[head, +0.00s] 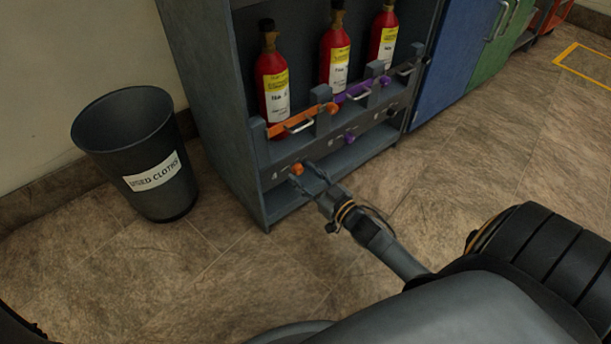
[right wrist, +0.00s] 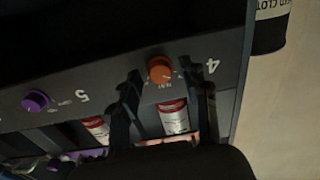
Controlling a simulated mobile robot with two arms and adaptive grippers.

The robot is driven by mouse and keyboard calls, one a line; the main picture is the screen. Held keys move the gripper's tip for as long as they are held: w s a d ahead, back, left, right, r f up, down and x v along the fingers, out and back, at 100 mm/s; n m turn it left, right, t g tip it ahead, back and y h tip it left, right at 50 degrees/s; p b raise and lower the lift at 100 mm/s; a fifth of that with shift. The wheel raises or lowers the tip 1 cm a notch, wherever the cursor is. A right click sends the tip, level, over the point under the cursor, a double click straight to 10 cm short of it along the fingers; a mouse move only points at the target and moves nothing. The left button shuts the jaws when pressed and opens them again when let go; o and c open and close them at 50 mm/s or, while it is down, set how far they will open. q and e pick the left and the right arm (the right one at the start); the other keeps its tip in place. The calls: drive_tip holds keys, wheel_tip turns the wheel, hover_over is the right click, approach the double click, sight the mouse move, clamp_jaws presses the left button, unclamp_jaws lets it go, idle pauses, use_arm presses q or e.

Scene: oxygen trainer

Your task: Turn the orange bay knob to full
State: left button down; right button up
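The orange bay knob (head: 297,169) is on the front panel of the cylinder rack, below the orange latch bar. In the right wrist view the orange knob (right wrist: 159,70) sits beside the number 4, with small scale marks around it. My right gripper (head: 307,176) is at the panel. In the right wrist view the right gripper's (right wrist: 163,78) two dark fingers are apart, one on each side of the knob. I cannot tell whether they touch it. The knob's exact setting is too small to read. My left gripper is not in view.
The rack (head: 215,110) holds several red cylinders behind latch bars. A purple knob (right wrist: 37,101) sits beside the number 5. A dark bin (head: 130,150) labelled for used cloths stands left of the rack. Blue and green cabinets (head: 450,60) stand to the right. The tiled floor in front is clear.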

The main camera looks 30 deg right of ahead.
clamp_jaws()
